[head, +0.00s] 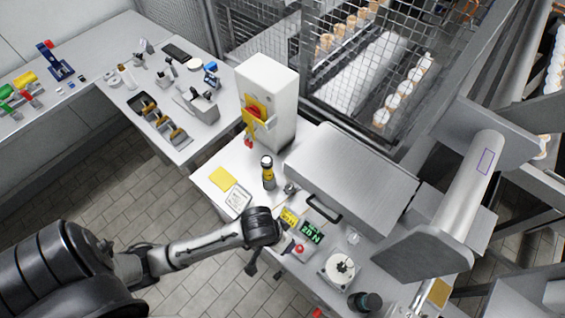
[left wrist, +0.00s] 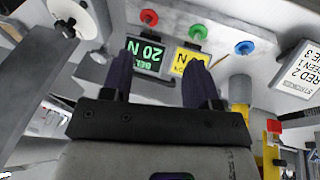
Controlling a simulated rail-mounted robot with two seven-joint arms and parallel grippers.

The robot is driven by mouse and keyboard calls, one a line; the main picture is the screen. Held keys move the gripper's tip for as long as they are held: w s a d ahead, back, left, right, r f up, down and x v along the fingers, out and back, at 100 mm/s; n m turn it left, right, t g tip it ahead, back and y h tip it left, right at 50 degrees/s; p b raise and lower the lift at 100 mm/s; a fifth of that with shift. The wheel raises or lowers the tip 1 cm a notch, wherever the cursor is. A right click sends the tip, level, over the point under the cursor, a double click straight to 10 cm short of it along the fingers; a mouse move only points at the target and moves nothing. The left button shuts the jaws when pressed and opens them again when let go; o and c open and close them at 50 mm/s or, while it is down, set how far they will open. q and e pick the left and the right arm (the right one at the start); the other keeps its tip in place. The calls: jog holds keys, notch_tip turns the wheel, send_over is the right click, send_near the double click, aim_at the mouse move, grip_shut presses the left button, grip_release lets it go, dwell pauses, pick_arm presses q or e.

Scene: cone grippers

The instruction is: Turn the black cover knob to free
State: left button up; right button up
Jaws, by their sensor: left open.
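A dark star-shaped piece (head: 343,268) sits on a pale plate at the front right of the bench. A black round knob-like part (head: 368,302) stands beside it at the bench's front edge. I cannot tell which of them is the cover knob, or its setting. The grey cover (head: 345,175) lies behind them and has a black bar handle (head: 322,209). My left gripper (head: 265,268) is open and empty, left of these parts at the bench's front edge. In the left wrist view its two dark fingers (left wrist: 160,80) are apart. My right gripper is not in view.
A green 20 N display (head: 311,232) and a yellow label (head: 289,217) lie close to my left gripper. Red (left wrist: 149,17), green (left wrist: 198,32) and blue (left wrist: 244,47) buttons show in the wrist view. A yellow-black cylinder (head: 268,175) and a white switch box (head: 268,95) stand behind.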

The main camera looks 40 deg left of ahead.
pick_arm(q)
jog(key=w+a+r+n+g+p, duration=0.15)
jog(key=w+n, duration=0.25)
jog(key=w, duration=0.4)
jog(key=n+g+y, duration=0.1)
jog(key=n+y, duration=0.1)
jog(key=n, duration=0.6)
send_near(289, 188)
jog(key=shift+m, duration=0.3)
notch_tip(289, 188, down, 9)
jog(key=shift+w+d+b, duration=0.15)
jog(key=shift+d+b, duration=0.05)
jog(key=shift+b, duration=0.8)
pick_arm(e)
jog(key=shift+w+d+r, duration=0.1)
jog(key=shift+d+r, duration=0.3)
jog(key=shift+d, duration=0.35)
